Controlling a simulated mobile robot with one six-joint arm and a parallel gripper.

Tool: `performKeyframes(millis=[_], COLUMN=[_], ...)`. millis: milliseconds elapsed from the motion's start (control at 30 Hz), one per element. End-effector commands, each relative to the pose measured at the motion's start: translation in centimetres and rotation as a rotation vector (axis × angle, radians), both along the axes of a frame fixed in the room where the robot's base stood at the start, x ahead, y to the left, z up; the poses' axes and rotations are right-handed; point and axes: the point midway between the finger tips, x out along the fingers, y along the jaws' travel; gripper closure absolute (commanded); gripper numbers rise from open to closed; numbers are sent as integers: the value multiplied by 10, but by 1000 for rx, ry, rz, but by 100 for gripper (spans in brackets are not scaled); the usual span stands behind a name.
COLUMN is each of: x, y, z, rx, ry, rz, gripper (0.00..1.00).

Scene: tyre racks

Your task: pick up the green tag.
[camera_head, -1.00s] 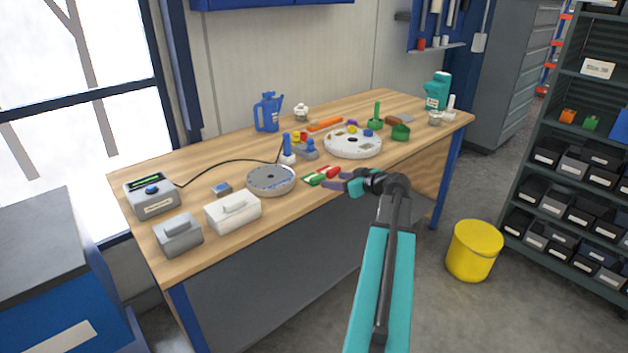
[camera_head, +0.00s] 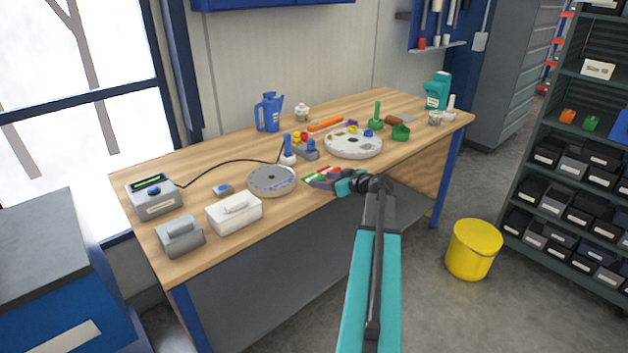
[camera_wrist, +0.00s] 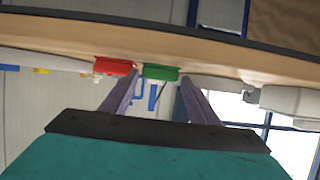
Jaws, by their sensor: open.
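The green tag (camera_head: 310,178) lies near the front edge of the workbench, right of the grey round plate, partly hidden by my gripper. In the wrist view the green tag (camera_wrist: 160,72) shows between my two open fingers, near their tips. A red tag (camera_wrist: 115,67) lies beside it, just outside the left finger in that view. My gripper (camera_wrist: 159,84) is open and holds nothing. In the head view my gripper (camera_head: 322,184) is at the bench's front edge, right at the tags. Contact with the green tag cannot be told.
The workbench (camera_head: 215,250) also holds a grey round plate (camera_head: 272,182) left of the tags and a white round tray (camera_head: 353,146) behind them. A white lidded box (camera_head: 234,216) stands further left. A yellow bucket (camera_head: 472,250) stands on the floor at right.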

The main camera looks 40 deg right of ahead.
Motion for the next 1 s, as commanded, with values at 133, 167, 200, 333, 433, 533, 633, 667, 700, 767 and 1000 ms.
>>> performKeyframes(millis=[133, 167, 200, 333, 433, 533, 633, 667, 700, 767, 1000], x=[17, 18, 20, 23, 22, 22, 22, 22, 22, 22, 22], y=[-2, -2, -2, -2, -2, -2, -2, -2, -2, -2, -2], z=[-5, -6, -7, -9, -9, -9, -9, -9, -9, -9, -9], rx=[2, 1, 1, 0, 0, 0, 0, 0, 0, 0, 0], ry=[0, 0, 0, -1, -1, -1, -1, -1, -1, -1, 0], rz=[1, 1, 0, -1, -1, -1, -1, -1, -1, -1, -2], gripper=[45, 45, 45, 45, 45, 45, 45, 45, 45, 45, 72])
